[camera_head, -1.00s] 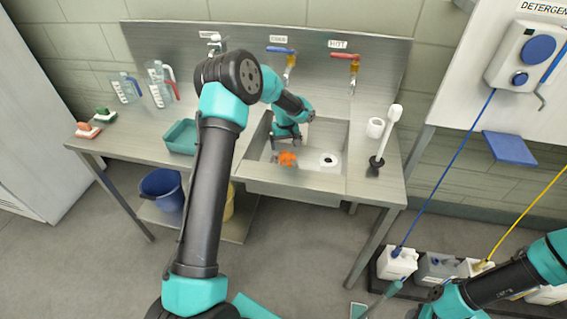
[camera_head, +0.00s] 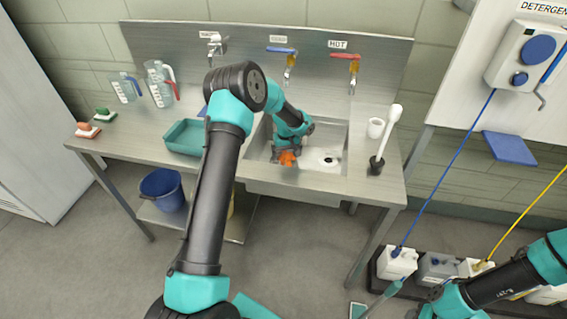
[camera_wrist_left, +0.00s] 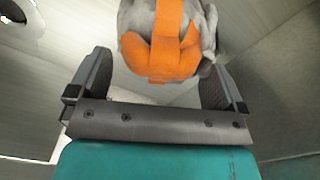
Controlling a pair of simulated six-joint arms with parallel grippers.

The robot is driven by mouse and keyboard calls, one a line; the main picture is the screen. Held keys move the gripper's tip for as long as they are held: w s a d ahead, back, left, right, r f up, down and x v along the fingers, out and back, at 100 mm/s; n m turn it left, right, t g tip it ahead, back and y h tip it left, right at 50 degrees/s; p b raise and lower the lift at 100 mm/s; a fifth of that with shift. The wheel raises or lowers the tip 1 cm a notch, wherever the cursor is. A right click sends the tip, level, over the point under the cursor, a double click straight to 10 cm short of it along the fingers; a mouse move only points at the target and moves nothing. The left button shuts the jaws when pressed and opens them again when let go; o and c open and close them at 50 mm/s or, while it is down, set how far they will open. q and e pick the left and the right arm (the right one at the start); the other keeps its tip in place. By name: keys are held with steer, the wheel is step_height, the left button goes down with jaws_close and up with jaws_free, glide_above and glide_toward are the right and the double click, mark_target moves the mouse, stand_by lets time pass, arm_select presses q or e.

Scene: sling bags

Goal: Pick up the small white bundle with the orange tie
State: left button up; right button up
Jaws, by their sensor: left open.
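The small bundle with the orange tie (camera_head: 287,158) lies in the steel sink (camera_head: 310,178). In the head view mostly its orange part shows, partly hidden by my gripper. In the left wrist view the bundle (camera_wrist_left: 165,45) is greyish white cloth with a broad orange band, at the top middle. My left gripper (camera_head: 284,150) is down in the sink at the bundle. In the left wrist view its two fingers (camera_wrist_left: 158,85) stand open, one on each side of the bundle, with gaps beside it. My right gripper is out of view.
The sink walls surround my left gripper; the drain (camera_head: 330,160) is to its right. A teal tray (camera_head: 185,137) stands left of the sink. Taps (camera_head: 290,62) overhang behind.

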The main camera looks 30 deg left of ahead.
arm_select(q)
steer(key=c, duration=1.5)
step_height(320, 180, up, 10)
steer(key=shift+r, duration=0.1)
stand_by(0.4)
